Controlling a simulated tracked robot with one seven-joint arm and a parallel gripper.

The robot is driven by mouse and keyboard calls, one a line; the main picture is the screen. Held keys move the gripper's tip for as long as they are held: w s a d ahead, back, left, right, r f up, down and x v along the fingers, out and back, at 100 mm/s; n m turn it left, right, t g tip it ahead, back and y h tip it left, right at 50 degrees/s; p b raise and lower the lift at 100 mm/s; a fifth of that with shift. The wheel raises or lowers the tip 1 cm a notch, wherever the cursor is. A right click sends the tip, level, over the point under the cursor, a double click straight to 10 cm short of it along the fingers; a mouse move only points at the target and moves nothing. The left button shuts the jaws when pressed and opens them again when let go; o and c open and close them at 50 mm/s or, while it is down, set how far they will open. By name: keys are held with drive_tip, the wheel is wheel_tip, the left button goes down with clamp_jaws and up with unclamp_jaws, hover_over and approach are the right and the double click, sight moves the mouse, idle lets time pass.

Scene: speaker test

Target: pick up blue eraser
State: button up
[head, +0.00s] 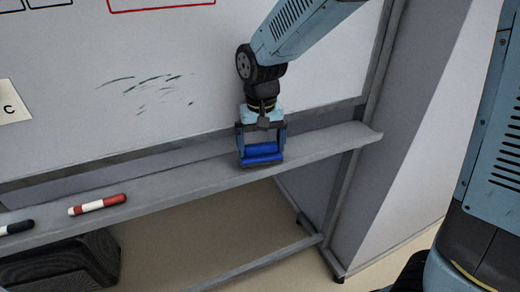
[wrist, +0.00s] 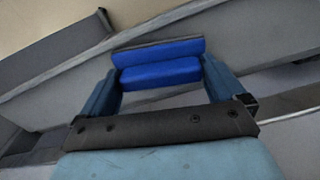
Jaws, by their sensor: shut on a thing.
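The blue eraser (head: 262,153) is at the whiteboard's grey ledge (head: 330,141), toward the ledge's right end in the head view. My gripper (head: 261,150) points down over it and is shut on the eraser, with one finger at each end. In the wrist view the eraser (wrist: 160,67) lies between the two fingertips of my gripper (wrist: 160,80). I cannot tell whether the eraser still touches the ledge.
A red and white marker (head: 97,204) and a black and white marker (head: 17,227) lie on the ledge at left. The whiteboard (head: 190,60) with dark smudges rises behind. A black box-like object (head: 62,265) sits below the ledge.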

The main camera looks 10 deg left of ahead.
drive_tip(key=s+d+r, duration=0.9)
drive_tip(key=s+r, duration=0.1)
drive_tip(key=r, duration=0.2)
drive_tip(key=shift+d, duration=0.4)
drive_tip(key=shift+s+f, duration=0.1)
drive_tip(key=o, duration=0.6)
drive_tip(key=c, duration=0.4)
drive_tip(key=shift+o, duration=0.2)
